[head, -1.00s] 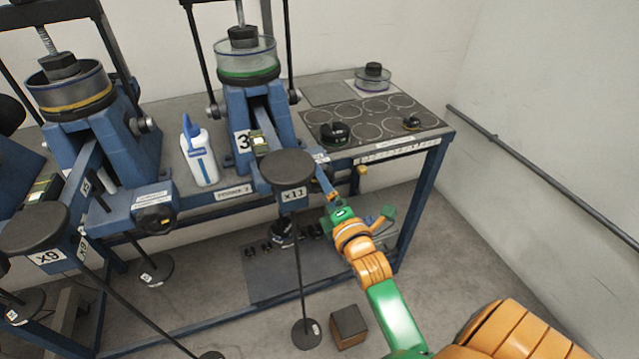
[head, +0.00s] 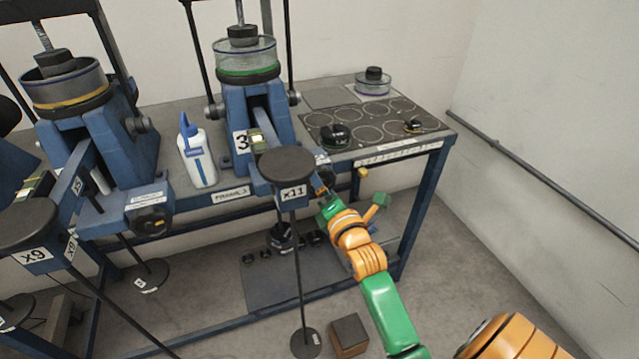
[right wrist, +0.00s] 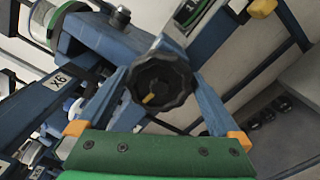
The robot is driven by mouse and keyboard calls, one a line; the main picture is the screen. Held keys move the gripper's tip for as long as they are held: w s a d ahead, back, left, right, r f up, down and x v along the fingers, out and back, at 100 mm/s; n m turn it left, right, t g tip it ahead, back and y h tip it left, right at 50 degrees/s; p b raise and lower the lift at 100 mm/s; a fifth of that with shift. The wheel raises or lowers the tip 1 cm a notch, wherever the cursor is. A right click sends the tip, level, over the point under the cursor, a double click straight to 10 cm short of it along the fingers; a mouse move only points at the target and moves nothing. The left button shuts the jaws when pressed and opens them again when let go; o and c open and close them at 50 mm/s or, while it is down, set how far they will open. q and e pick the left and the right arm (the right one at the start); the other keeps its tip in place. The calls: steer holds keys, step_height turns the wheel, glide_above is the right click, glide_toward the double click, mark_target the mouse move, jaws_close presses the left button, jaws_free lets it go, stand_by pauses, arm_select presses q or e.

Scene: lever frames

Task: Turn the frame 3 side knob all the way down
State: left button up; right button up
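Frame 3 (head: 240,140) is a blue stand with a "3" label, at the middle of the head view. Its black side knob (right wrist: 160,82) fills the middle of the right wrist view, with a yellow mark at its lower left. In the head view the knob is small, behind the x11 disc. My right gripper (head: 322,193) is at the right of frame 3. In the right wrist view its two blue fingers stand apart, one on each side of the knob. I cannot tell whether they touch it. My left gripper is out of view.
The x11 disc (head: 287,167) on a thin rod stands just left of my right gripper. A white bottle (head: 197,160) is on the bench. A brown block (head: 349,335) lies on the floor. A second blue frame (head: 75,165) stands at the left.

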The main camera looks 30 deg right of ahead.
steer(key=shift+d, duration=0.1)
steer(key=shift+s+r+p, duration=0.1)
steer(key=shift+s+p, duration=0.15)
steer(key=shift+p, duration=0.1)
steer(key=p+v, duration=0.2)
steer(key=v, duration=0.3)
steer(key=shift+s, duration=0.2)
